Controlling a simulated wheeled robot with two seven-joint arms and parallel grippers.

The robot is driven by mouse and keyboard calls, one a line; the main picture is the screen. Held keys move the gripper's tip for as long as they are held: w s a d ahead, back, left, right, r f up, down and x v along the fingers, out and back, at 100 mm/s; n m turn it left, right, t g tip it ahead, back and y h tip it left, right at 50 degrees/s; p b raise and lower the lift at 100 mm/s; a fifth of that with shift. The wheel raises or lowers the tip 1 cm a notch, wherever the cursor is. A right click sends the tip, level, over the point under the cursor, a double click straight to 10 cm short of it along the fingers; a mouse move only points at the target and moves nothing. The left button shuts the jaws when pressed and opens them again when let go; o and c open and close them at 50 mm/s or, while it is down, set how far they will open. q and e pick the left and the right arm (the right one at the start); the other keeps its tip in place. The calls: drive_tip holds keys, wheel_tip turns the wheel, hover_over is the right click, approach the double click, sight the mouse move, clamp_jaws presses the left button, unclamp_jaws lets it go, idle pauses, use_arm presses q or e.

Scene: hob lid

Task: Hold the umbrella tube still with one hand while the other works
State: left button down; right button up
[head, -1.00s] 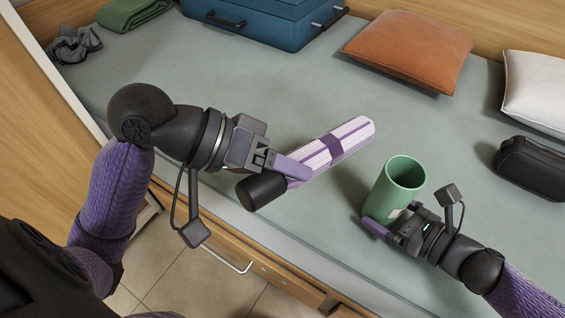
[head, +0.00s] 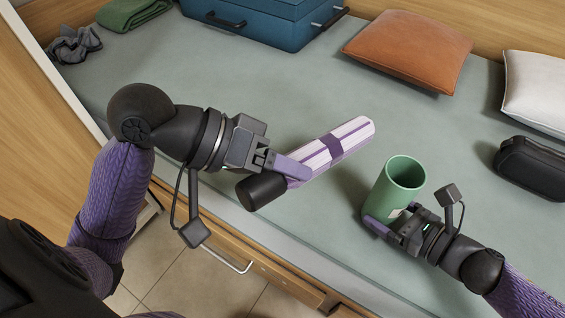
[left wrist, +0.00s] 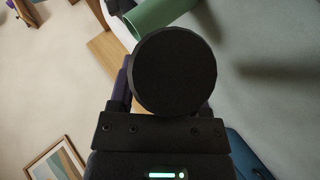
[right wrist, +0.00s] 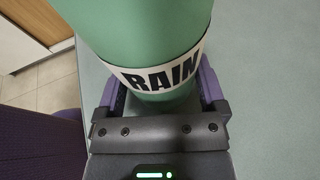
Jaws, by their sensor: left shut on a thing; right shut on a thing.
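The green umbrella tube (head: 399,178) stands on the bed with its open top facing up. In the right wrist view the tube (right wrist: 140,35) carries a white label reading RAIN. My right gripper (head: 386,225) is shut around its lower part. A folded umbrella, white and purple striped with a purple band (head: 345,137) and a black handle (head: 262,191), is held tilted to the left of the tube, apart from it. My left gripper (head: 290,170) is shut on it near the handle.
A blue suitcase (head: 262,22), an orange cushion (head: 408,48), a white cushion (head: 537,88) and a black case (head: 531,168) lie around the bed's back and right. A green folded cloth (head: 132,12) and a grey scrunched cloth (head: 76,45) are at back left.

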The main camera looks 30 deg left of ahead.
idle(0.4)
use_arm(q)
drive_tip(key=w+d+r+n+g, duration=0.3)
drive_tip(key=w+d+r+n, duration=0.2)
drive_tip(key=r+n, duration=0.3)
drive_tip(key=w+d+r+n+g, duration=0.3)
drive_tip(key=w+d+r+n, duration=0.3)
drive_tip(key=r, duration=0.5)
drive_tip(key=d+n, duration=0.2)
drive_tip(key=shift+w+n+g, duration=0.25)
drive_tip(key=shift+n+g, duration=0.05)
drive_tip(key=shift+f+y, duration=0.1)
drive_tip(key=shift+y, duration=0.2)
drive_tip(key=shift+f, duration=2.8)
wheel_tip(320, 180, down, 10)
idle(1.1)
